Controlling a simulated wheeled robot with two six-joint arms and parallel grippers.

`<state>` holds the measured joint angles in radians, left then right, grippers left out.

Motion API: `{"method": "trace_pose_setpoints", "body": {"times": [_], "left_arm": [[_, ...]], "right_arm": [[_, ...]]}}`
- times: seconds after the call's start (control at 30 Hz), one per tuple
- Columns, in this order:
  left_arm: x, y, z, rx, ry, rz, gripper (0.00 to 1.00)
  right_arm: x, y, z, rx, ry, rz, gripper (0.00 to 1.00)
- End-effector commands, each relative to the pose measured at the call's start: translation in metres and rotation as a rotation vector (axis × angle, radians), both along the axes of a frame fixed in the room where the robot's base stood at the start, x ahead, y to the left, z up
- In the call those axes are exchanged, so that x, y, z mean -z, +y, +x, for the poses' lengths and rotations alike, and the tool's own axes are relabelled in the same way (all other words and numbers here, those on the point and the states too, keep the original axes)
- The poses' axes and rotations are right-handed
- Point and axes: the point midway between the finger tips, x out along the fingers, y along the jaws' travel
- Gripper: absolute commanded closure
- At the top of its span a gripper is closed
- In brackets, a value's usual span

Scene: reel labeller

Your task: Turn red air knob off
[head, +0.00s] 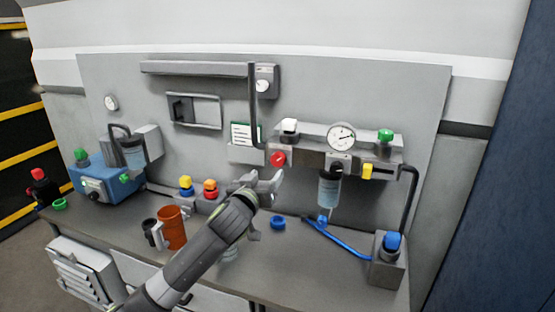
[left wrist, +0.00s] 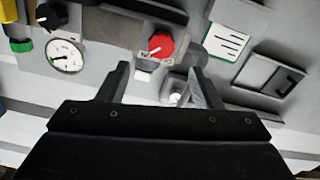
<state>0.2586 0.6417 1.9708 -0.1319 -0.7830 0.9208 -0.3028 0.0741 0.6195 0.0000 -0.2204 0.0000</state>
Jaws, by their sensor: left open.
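The red air knob (head: 278,158) sits on the grey block at the left end of the air unit on the back panel. It also shows in the left wrist view (left wrist: 160,45), where a pale slanting mark runs across its face. My left gripper (head: 272,181) is open and empty, just below the knob in the head view. In the left wrist view, its fingertips (left wrist: 160,76) stand apart, with the knob beyond the gap between them, and neither finger is seen touching it. My right gripper is not in view.
A gauge (head: 341,136), a green knob (head: 385,136) and a clear filter bowl (head: 329,188) lie right of the knob. A grey pipe (head: 253,105) rises beside it.

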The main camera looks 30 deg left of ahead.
Motion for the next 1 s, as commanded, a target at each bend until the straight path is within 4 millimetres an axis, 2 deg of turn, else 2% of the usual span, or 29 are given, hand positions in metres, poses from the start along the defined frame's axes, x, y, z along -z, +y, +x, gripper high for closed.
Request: {"method": "trace_pose_setpoints", "body": {"times": [0.17, 0.5, 0.73, 1.0], "left_arm": [[-0.002, 0.006, 0.027, -0.001, 0.001, -0.001, 0.41], [-0.001, 0.017, 0.072, -0.001, 0.001, 0.0, 0.41], [0.0, 0.021, 0.088, 0.0, 0.001, 0.001, 0.41], [0.0, 0.021, 0.091, 0.001, 0.0, 0.001, 0.41]], "right_arm": [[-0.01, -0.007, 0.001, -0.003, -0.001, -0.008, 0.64], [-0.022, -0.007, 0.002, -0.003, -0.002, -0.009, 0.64], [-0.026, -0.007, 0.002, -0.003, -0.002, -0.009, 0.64], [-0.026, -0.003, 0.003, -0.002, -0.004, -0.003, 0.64]]}}
